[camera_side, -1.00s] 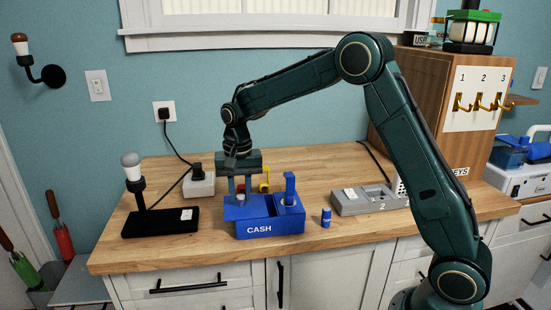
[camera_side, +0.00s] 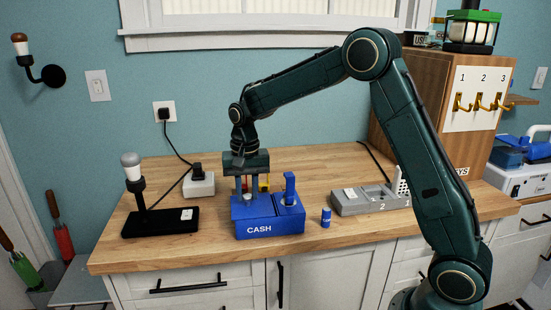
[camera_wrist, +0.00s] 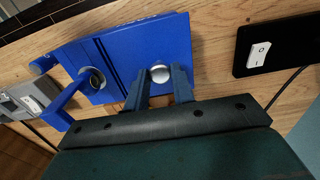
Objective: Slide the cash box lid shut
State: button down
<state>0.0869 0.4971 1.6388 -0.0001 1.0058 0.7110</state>
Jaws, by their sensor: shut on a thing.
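The blue cash box (camera_side: 268,229) stands near the counter's front edge. Its flat blue lid (camera_side: 262,208) has a small silver knob, which also shows in the wrist view (camera_wrist: 159,73). My gripper (camera_side: 248,192) is above the lid with its fingers pointing down, shut on the knob. In the wrist view, its two fingers (camera_wrist: 161,82) reach to both sides of the knob. The lid lies over the left part of the box, beside the section with the upright blue post (camera_side: 289,187). In the side view no open gap shows in the box top.
A small blue can (camera_side: 326,216) stands right of the box. A grey holder marked 2 (camera_side: 371,199) is farther right. A lamp on a black base (camera_side: 160,221) and a white socket block (camera_side: 200,185) stand left.

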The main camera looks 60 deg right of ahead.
aim_at(251, 196)
jog(key=shift+s+d, duration=0.3)
dwell(0.5)
jog(key=c, duration=1.4)
grip_release()
jog(key=shift+c, duration=0.2)
jog(key=shift+r, duration=3)
jog(key=shift+s+r, duration=0.1)
